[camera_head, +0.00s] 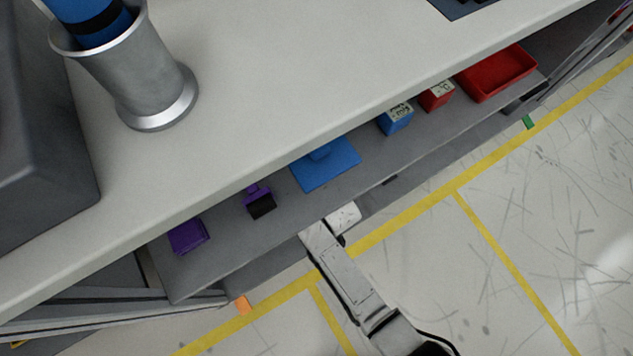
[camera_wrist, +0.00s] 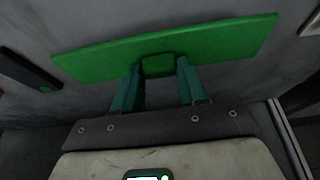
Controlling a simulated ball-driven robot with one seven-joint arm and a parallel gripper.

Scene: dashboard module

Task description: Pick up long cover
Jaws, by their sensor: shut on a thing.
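The long cover (camera_wrist: 215,42) is a long, flat green plate with a small block-shaped green grip in the middle of its near side. It spans most of the upper part of the wrist view and lies slightly tilted across the picture, against a grey surface. My gripper (camera_wrist: 159,72) has its two teal fingers on either side of the grip block and is shut on it. Whether the plate touches the surface behind it I cannot tell. In the head view my gripper and the long cover are hidden; only part of my arm shows, reaching to the shelf edge.
Beside the cover, the wrist view shows a dark object (camera_wrist: 30,68) at left and a pale one (camera_wrist: 311,25) at right. On the shelf (camera_head: 225,265) under the worktop are a purple box (camera_head: 188,236), a blue plate (camera_head: 328,172) and a red tray (camera_head: 497,73).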

